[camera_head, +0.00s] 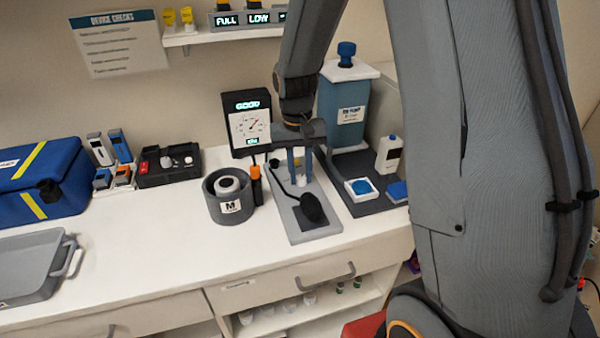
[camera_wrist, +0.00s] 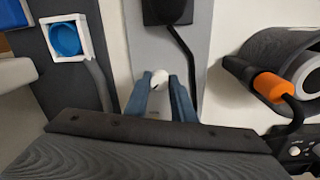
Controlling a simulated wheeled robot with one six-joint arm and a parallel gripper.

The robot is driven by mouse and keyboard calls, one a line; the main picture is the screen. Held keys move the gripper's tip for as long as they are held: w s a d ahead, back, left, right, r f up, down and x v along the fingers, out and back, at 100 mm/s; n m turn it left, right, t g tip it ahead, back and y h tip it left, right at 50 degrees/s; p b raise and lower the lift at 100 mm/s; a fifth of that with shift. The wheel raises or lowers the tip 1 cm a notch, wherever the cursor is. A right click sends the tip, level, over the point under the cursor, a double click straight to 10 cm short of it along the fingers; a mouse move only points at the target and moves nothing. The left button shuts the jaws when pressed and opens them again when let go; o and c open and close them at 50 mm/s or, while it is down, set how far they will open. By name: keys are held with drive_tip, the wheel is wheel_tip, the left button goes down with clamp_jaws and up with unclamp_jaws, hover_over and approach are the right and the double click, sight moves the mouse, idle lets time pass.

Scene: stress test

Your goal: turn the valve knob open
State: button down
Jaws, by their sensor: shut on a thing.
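The valve knob is a small white knob (camera_wrist: 160,78) on a light grey plate (camera_head: 300,237). In the head view its white top (camera_head: 301,181) shows between my blue fingers. My gripper (camera_head: 301,158) points down over the plate and is shut on the knob. In the wrist view my gripper's two fingertips (camera_wrist: 160,80) are on either side of it, and the lower part of the knob is hidden. Behind stands a black gauge (camera_head: 249,123) with a lit display and a dial.
A grey round holder marked M (camera_head: 231,203) and an orange-capped probe (camera_head: 256,184) stand close to the left. A dark tray with a blue pad (camera_head: 362,187) and a blue tank (camera_head: 342,112) are to the right. The counter's left middle (camera_head: 150,225) is clear.

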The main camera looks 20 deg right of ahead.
drive_tip(key=n+p, duration=0.2)
drive_tip(key=n, duration=0.2)
drive_tip(key=shift+r+n, duration=0.1)
drive_tip(key=shift+n, duration=0.3)
drive_tip(key=n+p, duration=0.2)
drive_tip(key=n, duration=0.2)
drive_tip(key=shift+t, duration=0.3)
drive_tip(key=n+p, duration=0.1)
drive_tip(key=n, duration=0.4)
drive_tip(key=shift+d+p, duration=0.1)
drive_tip(key=shift+p, duration=0.2)
drive_tip(key=shift+n+y+p, duration=0.3)
drive_tip(key=shift+n+p, duration=0.15)
drive_tip(key=shift+n, duration=1.65)
drive_tip(key=c, duration=1.5)
unclamp_jaws()
